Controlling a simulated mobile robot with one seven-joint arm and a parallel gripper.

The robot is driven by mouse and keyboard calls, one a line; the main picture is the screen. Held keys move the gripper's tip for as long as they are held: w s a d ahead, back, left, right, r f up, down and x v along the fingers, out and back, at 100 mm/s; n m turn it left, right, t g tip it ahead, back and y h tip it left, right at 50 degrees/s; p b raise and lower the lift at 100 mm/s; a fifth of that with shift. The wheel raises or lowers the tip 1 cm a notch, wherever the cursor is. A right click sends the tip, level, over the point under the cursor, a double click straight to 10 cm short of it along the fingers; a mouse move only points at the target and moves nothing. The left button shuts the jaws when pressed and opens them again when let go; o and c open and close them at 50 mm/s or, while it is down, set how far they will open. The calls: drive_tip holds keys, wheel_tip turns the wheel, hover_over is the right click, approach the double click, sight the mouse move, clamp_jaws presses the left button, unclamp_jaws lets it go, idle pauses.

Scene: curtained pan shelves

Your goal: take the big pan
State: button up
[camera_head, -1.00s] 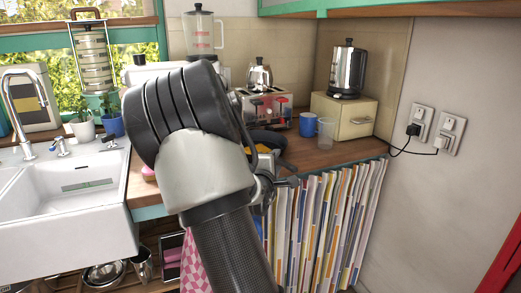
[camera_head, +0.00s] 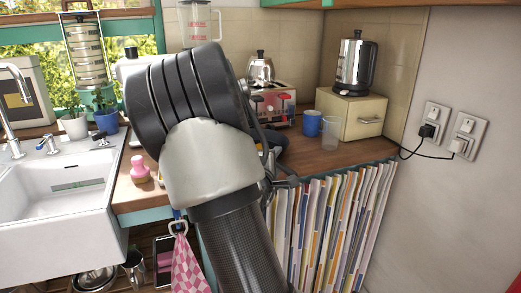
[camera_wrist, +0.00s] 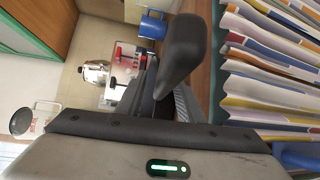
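I cannot pick out the big pan in either view. A striped curtain (camera_head: 325,225) hangs below the counter and hides what is behind it. It also shows close up at the right of the wrist view (camera_wrist: 265,75). My gripper is mostly hidden behind my arm in the head view. In the wrist view my gripper (camera_wrist: 172,75) shows as dark finger parts beside the counter edge and curtain, with nothing clearly held. The gap between the fingers cannot be made out. Shiny metal cookware (camera_head: 96,280) sits low under the sink, partly cut off by the frame.
The wooden counter (camera_head: 345,153) holds a toaster (camera_head: 272,103), a blue mug (camera_head: 311,123), a clear cup (camera_head: 330,133) and a kettle (camera_head: 355,65) on a box. The sink (camera_head: 60,195) is at left. A pink checked towel (camera_head: 187,265) hangs near my arm. A wall stands at right.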

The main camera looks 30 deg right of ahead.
clamp_jaws()
drive_tip(key=shift+r, duration=0.1)
idle(1.2)
drive_tip(key=shift+r, duration=0.15)
